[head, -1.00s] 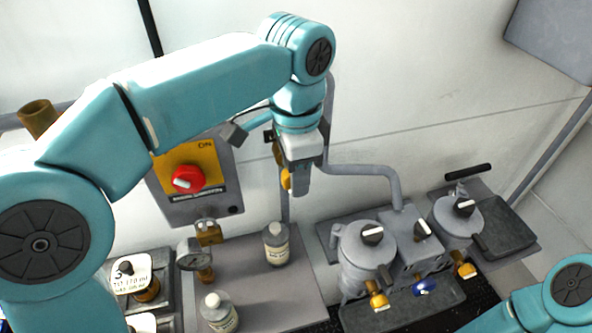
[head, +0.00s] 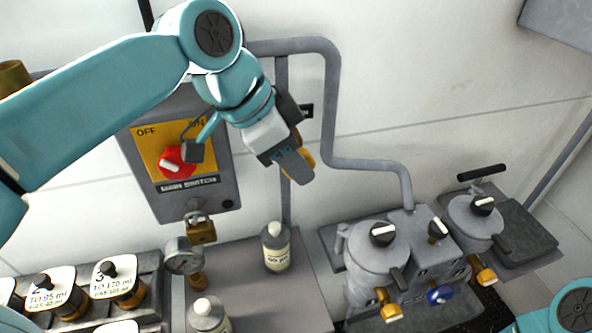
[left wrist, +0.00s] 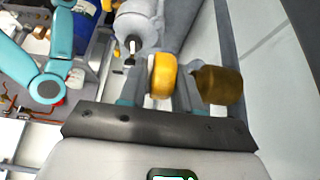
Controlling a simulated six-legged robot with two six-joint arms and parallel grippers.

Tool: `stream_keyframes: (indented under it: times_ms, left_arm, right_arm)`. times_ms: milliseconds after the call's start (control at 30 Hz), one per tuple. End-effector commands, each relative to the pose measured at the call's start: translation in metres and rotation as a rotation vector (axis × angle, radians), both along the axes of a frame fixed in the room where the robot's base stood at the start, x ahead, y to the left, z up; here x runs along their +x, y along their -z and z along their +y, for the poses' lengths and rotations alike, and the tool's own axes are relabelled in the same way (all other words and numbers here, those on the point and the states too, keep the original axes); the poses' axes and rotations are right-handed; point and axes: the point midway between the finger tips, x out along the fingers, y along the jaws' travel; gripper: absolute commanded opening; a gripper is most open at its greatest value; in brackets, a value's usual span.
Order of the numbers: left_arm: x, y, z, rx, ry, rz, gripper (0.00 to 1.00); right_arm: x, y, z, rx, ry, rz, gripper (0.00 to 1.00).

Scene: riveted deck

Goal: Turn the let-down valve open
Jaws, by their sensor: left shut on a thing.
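A yellow rounded handle (head: 308,157), apparently the let-down valve's, shows beside the vertical grey pipe on the wall. My left gripper (head: 296,172) is at it, tilted down to the right, and partly hides it. In the left wrist view the yellow handle (left wrist: 162,76) sits between the grey fingers, which are shut on it. A brass cylinder (left wrist: 218,85) shows just right of the fingers; whether it belongs to the valve I cannot tell. The valve's body is mostly hidden. My right gripper is out of view.
A main switch box with a red knob (head: 177,162) is left of the gripper. Below are a gauge (head: 183,255) and a white-capped bottle (head: 276,248). Grey vessels with knobs (head: 378,262) stand at the right.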

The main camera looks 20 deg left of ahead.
Motion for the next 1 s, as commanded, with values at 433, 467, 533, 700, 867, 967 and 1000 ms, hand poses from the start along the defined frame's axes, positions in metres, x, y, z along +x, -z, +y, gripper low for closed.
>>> stream_keyframes:
  times_ms: [433,467,533,700,867,967,1000]
  left_arm:
    - [-0.0007,0.0006,0.0008,-0.054,0.001,-0.036,0.02]
    - [-0.0006,0.0005,0.0007,-0.054,0.001,-0.036,0.02]
    - [-0.0006,0.0005,0.0007,-0.054,0.001,-0.036,0.02]
    - [-0.0006,0.0006,0.0007,-0.054,0.001,-0.036,0.46]
    - [-0.0005,0.0007,0.0006,-0.054,0.001,-0.036,0.53]
    - [-0.0005,0.0006,0.0005,-0.054,0.001,-0.036,0.53]
    - [-0.0006,0.0002,0.0007,-0.054,0.001,-0.036,0.53]
  right_arm:
    - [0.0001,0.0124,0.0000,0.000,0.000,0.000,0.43]
    - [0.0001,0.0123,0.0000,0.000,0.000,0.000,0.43]
    - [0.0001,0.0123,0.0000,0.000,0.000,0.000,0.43]
    - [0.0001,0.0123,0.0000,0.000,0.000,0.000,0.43]
    - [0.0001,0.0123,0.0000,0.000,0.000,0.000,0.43]
    - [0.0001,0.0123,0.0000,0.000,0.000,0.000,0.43]
    - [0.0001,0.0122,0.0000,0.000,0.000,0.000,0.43]
